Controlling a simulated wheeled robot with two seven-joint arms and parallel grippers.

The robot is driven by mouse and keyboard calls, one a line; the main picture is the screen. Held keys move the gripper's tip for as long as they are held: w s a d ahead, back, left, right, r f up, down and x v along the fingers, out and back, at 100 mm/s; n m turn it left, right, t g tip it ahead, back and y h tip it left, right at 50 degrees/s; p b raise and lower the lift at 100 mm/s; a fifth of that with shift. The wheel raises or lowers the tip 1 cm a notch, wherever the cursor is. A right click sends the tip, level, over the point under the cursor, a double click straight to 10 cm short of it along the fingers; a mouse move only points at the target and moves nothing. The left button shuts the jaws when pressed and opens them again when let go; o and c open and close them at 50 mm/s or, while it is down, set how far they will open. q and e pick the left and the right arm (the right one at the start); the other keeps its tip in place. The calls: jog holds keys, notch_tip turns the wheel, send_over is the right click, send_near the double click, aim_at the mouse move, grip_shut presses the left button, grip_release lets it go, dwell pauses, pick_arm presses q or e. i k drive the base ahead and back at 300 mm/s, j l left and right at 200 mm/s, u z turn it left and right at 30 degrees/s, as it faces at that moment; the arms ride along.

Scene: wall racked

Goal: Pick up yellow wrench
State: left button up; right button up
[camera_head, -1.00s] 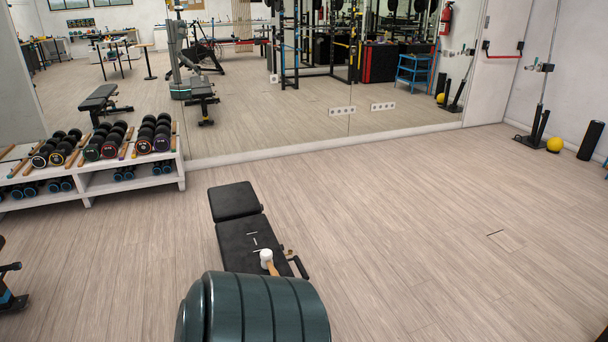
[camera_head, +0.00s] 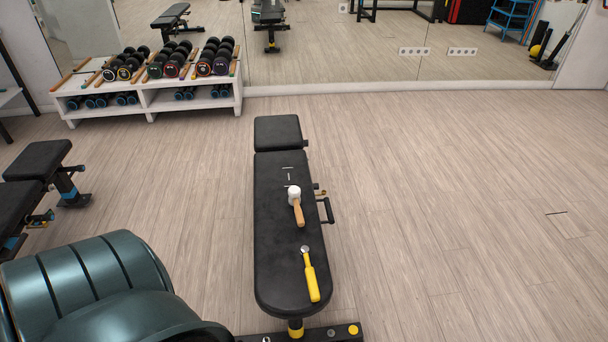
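The yellow wrench (camera_head: 311,278) lies on the near half of a flat black bench (camera_head: 272,262), with its yellow handle toward me and its metal head pointing away. It lies in the open, with nothing over it. Neither of my grippers is in view, so I cannot see how they stand relative to the wrench.
A mallet (camera_head: 298,210) with a white head and wooden handle lies on the bench beyond the wrench. A white rack (camera_head: 150,98) of dumbbells stands by the mirror wall. Another bench (camera_head: 38,160) is at left. Floor right of the bench (camera_head: 440,220) is clear.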

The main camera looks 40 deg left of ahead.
aim_at(310, 276)
jog(key=i+l+u, duration=0.1)
jog(key=u, duration=0.4)
jog(key=i+l+u, duration=0.2)
jog(key=u, duration=0.25)
jog(key=i+l+u, duration=0.25)
jog(key=u, duration=0.25)
